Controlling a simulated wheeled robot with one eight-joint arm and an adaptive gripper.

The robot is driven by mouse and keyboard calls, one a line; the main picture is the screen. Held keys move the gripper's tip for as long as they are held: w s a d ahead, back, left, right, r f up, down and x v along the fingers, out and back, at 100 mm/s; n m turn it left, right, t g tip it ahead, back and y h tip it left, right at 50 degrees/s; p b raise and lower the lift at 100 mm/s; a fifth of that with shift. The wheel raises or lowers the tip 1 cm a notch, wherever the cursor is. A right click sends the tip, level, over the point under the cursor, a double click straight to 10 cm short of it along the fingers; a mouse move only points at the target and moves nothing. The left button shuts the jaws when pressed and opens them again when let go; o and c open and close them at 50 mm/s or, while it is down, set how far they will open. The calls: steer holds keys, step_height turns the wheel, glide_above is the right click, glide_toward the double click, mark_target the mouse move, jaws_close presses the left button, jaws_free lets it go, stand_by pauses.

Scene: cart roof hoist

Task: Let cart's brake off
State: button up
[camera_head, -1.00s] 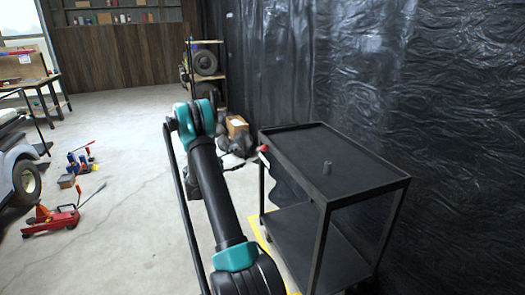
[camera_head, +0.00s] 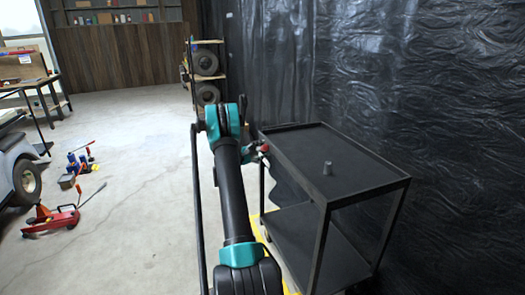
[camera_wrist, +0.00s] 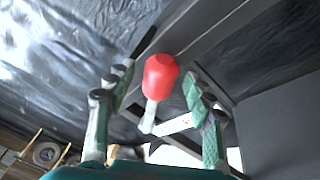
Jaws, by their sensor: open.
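The black two-shelf cart (camera_head: 325,165) stands at the right in the head view, beside the plastic-covered wall. My gripper (camera_wrist: 157,105) is open, with one finger on each side of the lever in the wrist view. The knob extends beyond the fingertips, and I see no clear contact. In the head view my arm hides most of the gripper, which is close to the knob.
Yellow floor marking (camera_head: 284,262) runs under the cart. A red floor jack (camera_head: 50,219) and a parked vehicle (camera_head: 17,165) are at the left.

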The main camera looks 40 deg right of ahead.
jaws_close()
stand_by(0.4)
steer(key=shift+r, duration=0.1)
steer(key=shift+w+d+r+n+y, duration=0.15)
steer(key=shift+w+r+n+y, duration=0.15)
steer(key=shift+w+r+n, duration=0.4)
steer(key=w+d+r+n+g+y, duration=0.2)
steer(key=w+r+n, duration=0.4)
steer(key=w, duration=0.5)
steer(key=shift+d+n+y, duration=0.3)
steer(key=shift+d+n, duration=0.05)
steer(key=shift+n, duration=1.05)
